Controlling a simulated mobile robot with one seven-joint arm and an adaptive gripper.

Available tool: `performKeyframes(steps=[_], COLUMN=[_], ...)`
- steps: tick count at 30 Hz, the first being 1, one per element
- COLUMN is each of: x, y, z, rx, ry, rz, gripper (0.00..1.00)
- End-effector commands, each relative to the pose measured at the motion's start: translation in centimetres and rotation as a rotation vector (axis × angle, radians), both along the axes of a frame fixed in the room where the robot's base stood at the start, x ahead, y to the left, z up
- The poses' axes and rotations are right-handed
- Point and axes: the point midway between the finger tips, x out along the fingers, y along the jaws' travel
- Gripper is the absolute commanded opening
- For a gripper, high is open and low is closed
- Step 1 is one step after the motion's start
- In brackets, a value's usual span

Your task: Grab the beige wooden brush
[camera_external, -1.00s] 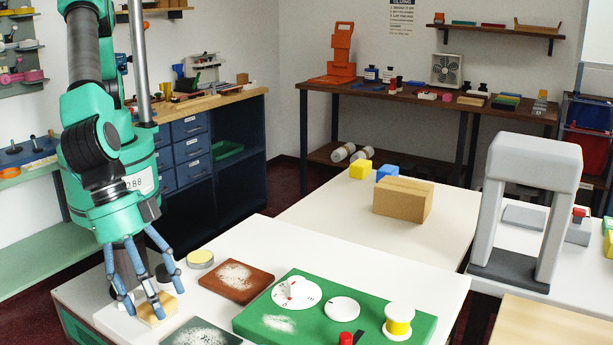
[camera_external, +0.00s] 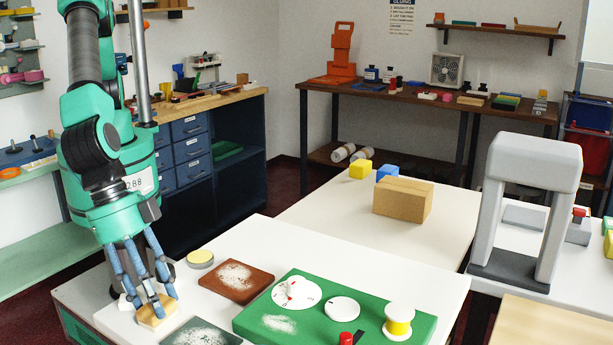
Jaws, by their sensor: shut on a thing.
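The beige wooden brush (camera_external: 152,320) lies on the white counter (camera_external: 270,238) at the lower left. My gripper (camera_external: 152,300) comes down on it from above, with its blue fingers closed in around the brush. The fingers cover part of the brush's top and far side. The brush appears to be still at counter height; I cannot tell if it is lifted at all.
A dark board (camera_external: 200,334) with white powder lies just right of the brush. A brown board (camera_external: 236,282) with powder and a round yellow-topped tin (camera_external: 200,258) lie behind. A green board (camera_external: 300,322) with white discs and a spool (camera_external: 398,322) is further right.

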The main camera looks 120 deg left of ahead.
Motion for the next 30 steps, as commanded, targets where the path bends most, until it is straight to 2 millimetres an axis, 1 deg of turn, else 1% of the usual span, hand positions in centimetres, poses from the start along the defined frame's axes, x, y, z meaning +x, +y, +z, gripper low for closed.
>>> performKeyframes(steps=[7,11,17,21,24,30], x=[0.0,0.0,0.1,0.0,-1.3,-4.0], y=[0.0,0.0,0.0,0.0,0.7,2.2], z=[0.0,0.4,2.1,4.0,3.7,4.0], rx=[0.0,0.0,-0.001,-0.001,0.001,0.001], ry=[0.0,0.0,-0.002,-0.002,0.001,0.001], rz=[0.0,0.0,0.001,0.001,-0.001,-0.001], gripper=[0.18,0.18,0.18,0.18,0.18,0.17])
